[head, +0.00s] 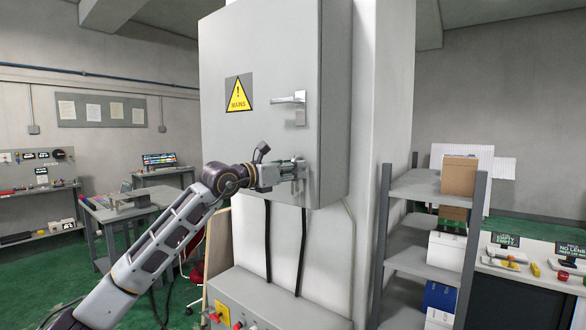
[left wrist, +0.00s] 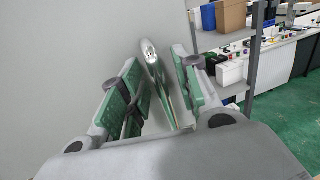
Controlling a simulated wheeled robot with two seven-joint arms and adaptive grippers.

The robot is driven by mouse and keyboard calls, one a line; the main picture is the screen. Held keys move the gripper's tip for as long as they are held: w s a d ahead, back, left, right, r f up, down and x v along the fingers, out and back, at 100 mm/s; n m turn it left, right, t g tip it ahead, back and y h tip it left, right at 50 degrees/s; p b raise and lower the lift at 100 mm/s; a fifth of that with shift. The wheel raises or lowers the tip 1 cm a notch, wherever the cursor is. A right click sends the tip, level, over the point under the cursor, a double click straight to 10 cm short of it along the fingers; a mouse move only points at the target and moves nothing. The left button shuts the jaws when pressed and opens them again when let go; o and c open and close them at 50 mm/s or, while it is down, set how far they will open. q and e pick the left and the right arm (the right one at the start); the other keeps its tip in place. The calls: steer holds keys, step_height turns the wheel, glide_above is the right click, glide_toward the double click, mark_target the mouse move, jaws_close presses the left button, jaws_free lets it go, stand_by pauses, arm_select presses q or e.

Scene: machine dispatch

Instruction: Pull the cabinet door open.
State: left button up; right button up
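The grey cabinet door (head: 260,50) is on the box mounted on a pale column and looks closed. It carries a yellow MAINS warning sign (head: 239,93) and an upper lever handle (head: 288,99). My left gripper (head: 292,170) is at the lower right of the door, below that handle. In the left wrist view, a shiny metal handle (left wrist: 156,72) stands between the green finger pads of the left gripper (left wrist: 160,88). The fingers are apart, with gaps visible beside the handle. In the head view the gripper mostly hides this lower handle. My right gripper is not in view.
A grey shelf unit (head: 412,243) with boxes stands right of the column. A white counter (head: 545,268) is further right. Two black cables hang below the cabinet to a lower box (head: 270,297) with buttons. A workbench (head: 125,208) stands at left.

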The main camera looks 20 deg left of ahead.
arm_select(q)
steer(key=shift+c, duration=0.4)
jaws_close()
steer(key=shift+s, duration=0.1)
